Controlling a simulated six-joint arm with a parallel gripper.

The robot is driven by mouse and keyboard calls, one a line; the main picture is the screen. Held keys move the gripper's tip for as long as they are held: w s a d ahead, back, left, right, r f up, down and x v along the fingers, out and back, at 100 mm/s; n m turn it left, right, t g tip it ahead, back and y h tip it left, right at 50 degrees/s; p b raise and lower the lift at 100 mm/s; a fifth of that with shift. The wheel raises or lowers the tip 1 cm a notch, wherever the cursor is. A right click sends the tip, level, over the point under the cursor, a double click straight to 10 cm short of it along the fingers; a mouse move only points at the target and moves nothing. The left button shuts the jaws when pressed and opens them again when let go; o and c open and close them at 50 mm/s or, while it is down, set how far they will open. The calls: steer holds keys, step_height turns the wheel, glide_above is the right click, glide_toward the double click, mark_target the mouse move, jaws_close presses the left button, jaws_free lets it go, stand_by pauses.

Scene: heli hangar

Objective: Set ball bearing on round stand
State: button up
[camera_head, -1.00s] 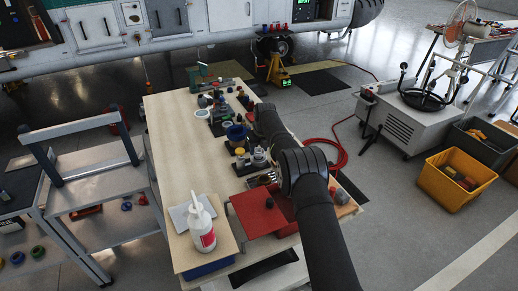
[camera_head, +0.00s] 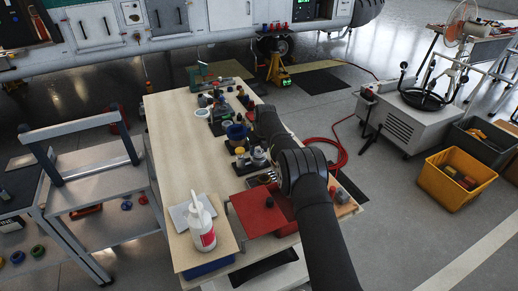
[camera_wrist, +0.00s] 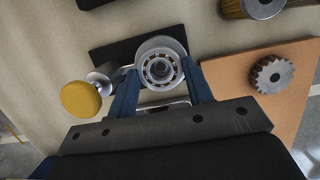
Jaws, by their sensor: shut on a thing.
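In the wrist view the ball bearing (camera_wrist: 158,71), a silver ring with balls around a dark centre, sits between the two blue fingers of my gripper (camera_wrist: 161,78). The fingers are shut on it. A pale round disc (camera_wrist: 160,45), which looks like the round stand, shows just behind the bearing above a black base plate (camera_wrist: 109,52). The bearing overlaps the disc in this view; I cannot tell whether they touch. In the head view my arm covers the gripper, and the bearing cannot be made out.
A yellow-capped knob (camera_wrist: 80,98) stands left of my gripper. A toothed gear (camera_wrist: 271,75) lies on a brown board (camera_wrist: 235,68) to the right. In the head view a white bottle (camera_head: 202,228) and a red plate (camera_head: 257,213) are at the table's near end. The table's left side (camera_head: 177,140) is mostly clear.

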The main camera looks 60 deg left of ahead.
steer(key=shift+f, duration=0.45)
steer(key=o, duration=1.1)
steer(key=shift+a+r+v, duration=0.1)
steer(key=shift+a+v, duration=0.15)
steer(key=shift+v, duration=0.9)
steer(key=shift+a+r+v, duration=0.1)
steer(key=shift+a+v, duration=0.2)
steer(key=shift+v, duration=0.8)
steer(key=shift+a+v, duration=0.25)
steer(key=shift+v, duration=0.9)
steer(key=shift+d+f+x, duration=0.1)
steer(key=shift+d+x, duration=0.15)
steer(key=shift+x, duration=0.9)
steer(key=shift+d+f+x, duration=0.1)
steer(key=shift+d+x, duration=0.2)
steer(key=shift+x, duration=0.8)
steer(key=shift+d+x, duration=0.25)
steer(key=shift+x, duration=0.9)
steer(key=shift+r, duration=0.15)
